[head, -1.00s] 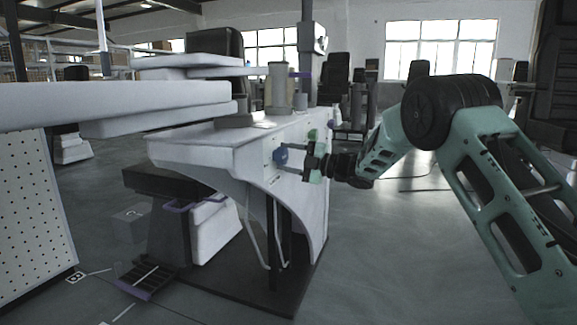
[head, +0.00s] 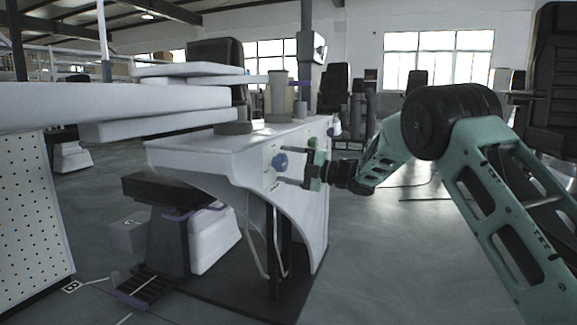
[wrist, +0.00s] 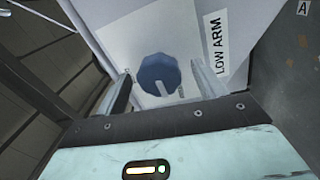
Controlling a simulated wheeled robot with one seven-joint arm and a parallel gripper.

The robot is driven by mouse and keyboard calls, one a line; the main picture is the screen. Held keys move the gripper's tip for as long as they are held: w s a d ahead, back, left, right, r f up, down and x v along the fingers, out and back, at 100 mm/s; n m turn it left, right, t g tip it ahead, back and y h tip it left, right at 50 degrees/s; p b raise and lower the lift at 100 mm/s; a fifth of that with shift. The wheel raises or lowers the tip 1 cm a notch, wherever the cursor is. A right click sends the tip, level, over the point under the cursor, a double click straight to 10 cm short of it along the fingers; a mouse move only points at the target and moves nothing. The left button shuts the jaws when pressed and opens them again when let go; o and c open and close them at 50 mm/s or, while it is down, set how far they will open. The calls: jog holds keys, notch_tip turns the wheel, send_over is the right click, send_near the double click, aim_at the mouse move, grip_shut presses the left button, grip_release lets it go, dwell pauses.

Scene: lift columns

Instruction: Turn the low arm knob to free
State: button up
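The low arm knob (wrist: 160,74) is a blue, many-sided dial with a white pointer mark toward its lower edge in the wrist view. It sits on a pale panel beside a label reading LOW ARM (wrist: 214,46). In the head view the blue knob (head: 280,161) is on the side of the white column body. My gripper (wrist: 161,71) is open, with one finger to each side of the knob and visible gaps between. In the head view my gripper (head: 284,166) reaches the knob from the right. I cannot tell how deep the fingertips are along the knob.
White slabs (head: 160,98) extend at the left, and a black-topped stool-like block (head: 165,190) stands below.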

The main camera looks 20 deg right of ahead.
jog(key=p+v, duration=0.3)
jog(key=v, duration=1.4)
jog(key=shift+d+p, duration=0.2)
jog(key=shift+p, duration=0.2)
jog(key=a+r+m+t+h, duration=0.1)
jog(key=a+m+t+h, duration=0.1)
jog(key=a+m+h, duration=0.9)
jog(key=s+a+f+m+g+y, duration=0.1)
jog(key=s+a+f+m+g, duration=0.15)
jog(key=s+a, duration=0.4)
jog(key=s+a+f+m+g+h, duration=0.15)
jog(key=s+g, duration=0.25)
jog(key=s, duration=0.8)
jog(key=s+a+f+m+g+h, duration=0.1)
jog(key=s+f+m+g+h, duration=0.15)
jog(key=s, duration=0.95)
jog(key=s+a+f+m+g+h, duration=0.1)
jog(key=s+f+m+g, duration=0.2)
jog(key=s, duration=1)
notch_tip(320, 180, up, 35)
jog(key=g+p, duration=0.1)
jog(key=p, duration=3.4)
jog(key=shift+r+n+p, duration=0.15)
jog(key=shift+n+p, duration=0.25)
jog(key=shift+n, duration=0.05)
